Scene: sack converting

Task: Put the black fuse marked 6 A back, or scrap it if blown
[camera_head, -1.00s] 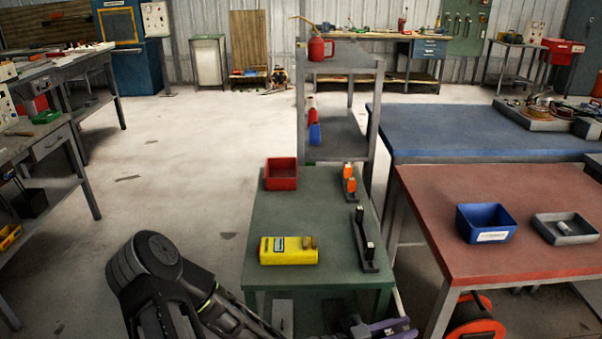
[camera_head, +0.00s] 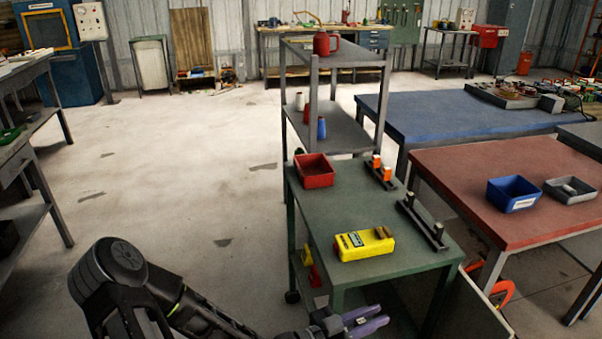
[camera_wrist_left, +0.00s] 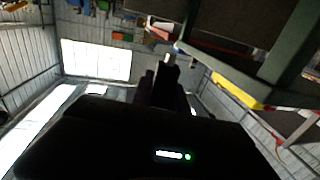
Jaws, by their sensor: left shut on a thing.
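My left gripper (camera_head: 364,321), with purple fingers, is low at the near end of the green table (camera_head: 345,205), beside and below its top. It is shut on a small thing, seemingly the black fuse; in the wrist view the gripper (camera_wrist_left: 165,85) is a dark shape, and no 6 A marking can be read. A yellow tester (camera_head: 358,247) with a brownish piece on top lies on the green table. A black base with pale-topped posts (camera_head: 422,226) and another with orange posts (camera_head: 380,171) stand along the table's right side. My right gripper is not in view.
A red bin (camera_head: 314,171) stands at the green table's far left. The red table (camera_head: 455,195) at right holds a labelled blue bin (camera_head: 513,194) and a grey tray (camera_head: 571,190). A grey shelf (camera_head: 335,128) stands behind. The floor at left is clear.

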